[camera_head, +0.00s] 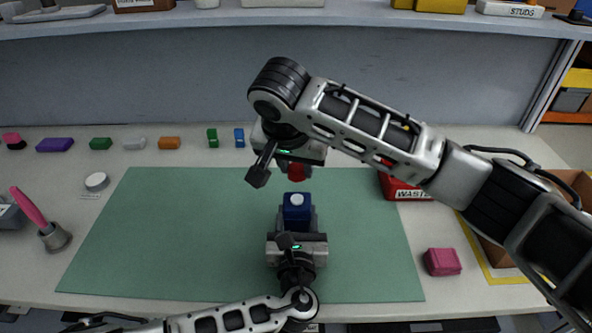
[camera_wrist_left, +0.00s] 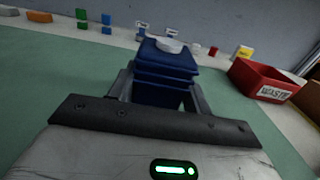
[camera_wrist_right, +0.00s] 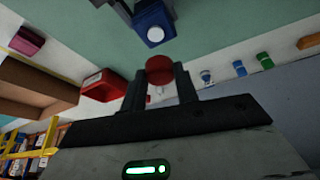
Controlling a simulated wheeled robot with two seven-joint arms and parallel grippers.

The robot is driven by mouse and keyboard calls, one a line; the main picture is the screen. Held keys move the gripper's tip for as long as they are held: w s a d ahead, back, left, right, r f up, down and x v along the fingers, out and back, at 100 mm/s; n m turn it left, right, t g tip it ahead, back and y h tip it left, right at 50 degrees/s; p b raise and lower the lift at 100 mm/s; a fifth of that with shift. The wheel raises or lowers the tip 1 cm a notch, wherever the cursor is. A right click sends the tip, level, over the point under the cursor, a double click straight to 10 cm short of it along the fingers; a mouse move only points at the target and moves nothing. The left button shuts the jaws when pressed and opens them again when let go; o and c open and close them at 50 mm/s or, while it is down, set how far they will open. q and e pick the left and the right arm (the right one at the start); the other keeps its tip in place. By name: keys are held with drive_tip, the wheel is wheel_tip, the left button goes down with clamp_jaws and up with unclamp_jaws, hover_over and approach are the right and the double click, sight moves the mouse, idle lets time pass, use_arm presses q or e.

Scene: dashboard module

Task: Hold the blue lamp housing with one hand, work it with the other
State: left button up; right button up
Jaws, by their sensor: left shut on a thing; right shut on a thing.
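The blue lamp housing (camera_head: 297,212) stands over the green mat, a white round piece on its top. My left gripper (camera_head: 296,226) is shut on it from the near side. In the left wrist view the ribbed housing (camera_wrist_left: 165,75) sits between the fingers. My right gripper (camera_head: 294,166) is shut on a small red round part (camera_head: 296,172), just beyond the housing and apart from it. In the right wrist view the red part (camera_wrist_right: 159,69) is between the fingertips, with the housing (camera_wrist_right: 154,24) above it in the picture. The red part's far side is hidden.
A red waste bin (camera_head: 406,189) stands right of the mat, partly behind my right arm. A pink block (camera_head: 442,262) lies at the right. Several coloured blocks line the back edge. A pink-handled brush (camera_head: 38,217) stands in a holder at left. The green mat's left half (camera_head: 170,230) is clear.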

use_arm(q)
drive_tip(key=o, duration=1.4)
drive_tip(key=shift+c, duration=0.2)
drive_tip(key=s, duration=1.2)
